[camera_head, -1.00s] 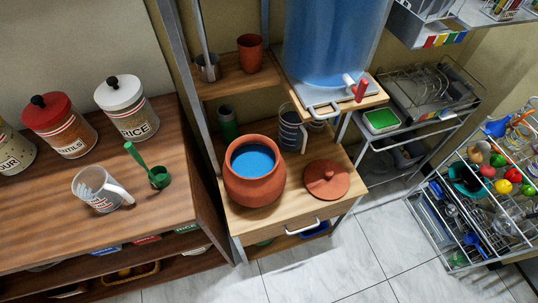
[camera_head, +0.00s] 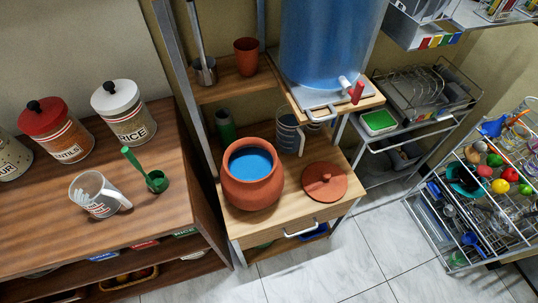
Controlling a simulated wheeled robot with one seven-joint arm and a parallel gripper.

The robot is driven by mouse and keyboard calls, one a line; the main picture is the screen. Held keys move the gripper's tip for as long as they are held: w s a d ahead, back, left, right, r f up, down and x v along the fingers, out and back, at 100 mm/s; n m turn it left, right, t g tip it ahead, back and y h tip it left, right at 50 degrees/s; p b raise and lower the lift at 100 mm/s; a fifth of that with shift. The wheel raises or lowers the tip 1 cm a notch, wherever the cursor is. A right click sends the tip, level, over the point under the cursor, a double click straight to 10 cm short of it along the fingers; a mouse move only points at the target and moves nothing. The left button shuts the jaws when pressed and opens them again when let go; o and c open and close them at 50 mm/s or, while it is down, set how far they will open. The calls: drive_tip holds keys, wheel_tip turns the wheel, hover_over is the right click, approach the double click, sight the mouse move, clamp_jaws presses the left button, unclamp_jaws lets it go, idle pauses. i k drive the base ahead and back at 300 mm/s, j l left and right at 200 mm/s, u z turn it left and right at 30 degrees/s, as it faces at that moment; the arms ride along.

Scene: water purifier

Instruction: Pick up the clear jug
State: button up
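A clear jug (camera_head: 92,196) with printed red and white markings stands on the wooden counter (camera_head: 45,232) at the left. Its handle points to the right. My gripper is not in view.
A green scoop (camera_head: 155,178) stands just right of the jug. Red-lidded (camera_head: 47,128) and white-lidded (camera_head: 124,112) jars stand behind it. The clay pot (camera_head: 253,188) with blue water and its lid (camera_head: 324,181) sit on the stand. A large blue water dispenser (camera_head: 330,40) is above. Tiled floor (camera_head: 360,262) is clear in front.

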sight(290, 137)
drive_tip(key=i+l+u, duration=0.1)
drive_tip(key=u, duration=0.5)
drive_tip(key=i+l+u, duration=0.15)
drive_tip(key=l+u, duration=0.15)
drive_tip(key=l, duration=0.5)
drive_tip(key=l+u, duration=0.3)
drive_tip(key=l, duration=0.55)
drive_tip(key=i+l, duration=0.1)
drive_tip(key=l, duration=0.6)
